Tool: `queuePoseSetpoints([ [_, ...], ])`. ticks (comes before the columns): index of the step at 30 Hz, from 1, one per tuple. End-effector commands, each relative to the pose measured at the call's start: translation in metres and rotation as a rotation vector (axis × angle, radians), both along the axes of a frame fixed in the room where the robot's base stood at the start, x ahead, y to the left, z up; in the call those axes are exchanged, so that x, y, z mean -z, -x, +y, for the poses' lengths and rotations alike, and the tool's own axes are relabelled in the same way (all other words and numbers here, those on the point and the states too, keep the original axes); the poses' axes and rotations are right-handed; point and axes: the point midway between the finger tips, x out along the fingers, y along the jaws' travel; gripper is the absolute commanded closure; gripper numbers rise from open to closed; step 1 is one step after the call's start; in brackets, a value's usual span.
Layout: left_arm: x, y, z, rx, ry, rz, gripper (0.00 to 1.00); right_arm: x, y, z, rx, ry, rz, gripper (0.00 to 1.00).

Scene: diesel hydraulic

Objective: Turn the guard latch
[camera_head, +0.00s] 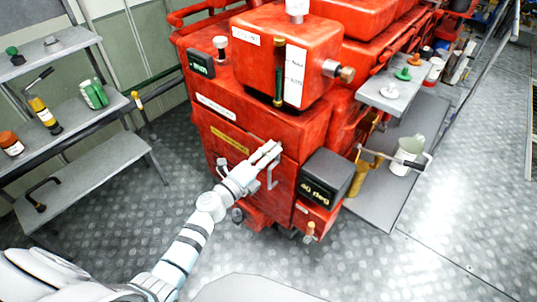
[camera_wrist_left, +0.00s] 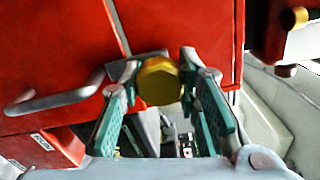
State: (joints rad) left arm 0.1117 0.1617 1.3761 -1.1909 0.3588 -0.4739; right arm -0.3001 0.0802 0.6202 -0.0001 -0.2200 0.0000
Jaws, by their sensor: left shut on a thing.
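My left gripper (camera_head: 270,150) reaches in from the left to the front of the red machine (camera_head: 262,30). In the left wrist view, its two green-padded fingers (camera_wrist_left: 158,82) stand on either side of a yellow, many-sided latch knob (camera_wrist_left: 160,80), shut on it. The knob sits by a grey piece at the edge of a red panel. In the head view the knob is hidden by the gripper. A grey bar handle (camera_wrist_left: 55,101) is left of it in the wrist view. My right gripper is not in view.
A black box reading "40 deg" (camera_head: 325,177) is right of the gripper. A grey side shelf (camera_head: 388,95) holds small knobs, with a white jug (camera_head: 407,155) below it. Grey shelving (camera_head: 75,135) stands at left. The floor in front is clear.

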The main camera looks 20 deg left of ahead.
Motion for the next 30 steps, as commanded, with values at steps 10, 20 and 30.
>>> queuePoseSetpoints([
  [10, 0.001, 0.000, 0.000, 0.000, -0.001, 0.002, 0.49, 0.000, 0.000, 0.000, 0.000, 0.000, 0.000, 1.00],
  [20, 0.001, 0.002, 0.001, 0.000, 0.000, 0.002, 0.49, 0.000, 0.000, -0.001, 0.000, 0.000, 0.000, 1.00],
  [30, 0.002, 0.076, 0.025, 0.002, -0.001, 0.006, 0.49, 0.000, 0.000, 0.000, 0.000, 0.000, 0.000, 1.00],
])
